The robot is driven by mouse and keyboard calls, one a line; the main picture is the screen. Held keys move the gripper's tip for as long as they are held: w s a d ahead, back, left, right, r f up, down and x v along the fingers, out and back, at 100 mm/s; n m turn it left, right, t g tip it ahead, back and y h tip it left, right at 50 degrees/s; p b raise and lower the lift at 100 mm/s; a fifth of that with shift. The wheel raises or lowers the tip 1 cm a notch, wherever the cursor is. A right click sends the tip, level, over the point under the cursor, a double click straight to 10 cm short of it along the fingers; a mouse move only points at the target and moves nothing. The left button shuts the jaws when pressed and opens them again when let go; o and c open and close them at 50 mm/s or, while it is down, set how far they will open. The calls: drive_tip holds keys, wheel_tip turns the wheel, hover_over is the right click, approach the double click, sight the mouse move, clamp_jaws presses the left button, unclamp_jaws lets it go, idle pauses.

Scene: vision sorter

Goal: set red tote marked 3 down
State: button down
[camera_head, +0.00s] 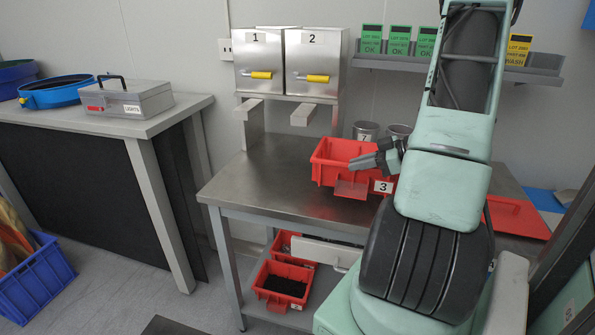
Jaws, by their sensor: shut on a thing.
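The red tote marked 3 (328,172) is over the right part of the steel workbench (245,185). Its front shows a white label with a 3. My gripper (372,160) is at the tote's right side and is shut on it. My arm comes in from the right and hides part of the tote's right end. I cannot tell whether the tote's base touches the bench top or hangs just above it.
Metal cups (366,131) are behind the tote. A flat red thing (515,217) lies at right. More red totes (283,284) sit on the lower shelf. The bench's left part is clear.

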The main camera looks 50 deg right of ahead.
drive_tip(key=shift+w+a+f+p, duration=0.1)
drive_tip(key=shift+w+a+f, duration=0.75)
drive_tip(key=shift+w, duration=1.85)
drive_tip(key=shift+w+a+f+p, duration=0.25)
drive_tip(key=shift+w+a, duration=1)
drive_tip(key=shift+w, duration=1.5)
drive_tip(key=shift+w+a+f, duration=0.65)
drive_tip(key=shift+w+a, duration=0.4)
drive_tip(key=shift+w, duration=1.65)
drive_tip(key=c, duration=1.5)
unclamp_jaws()
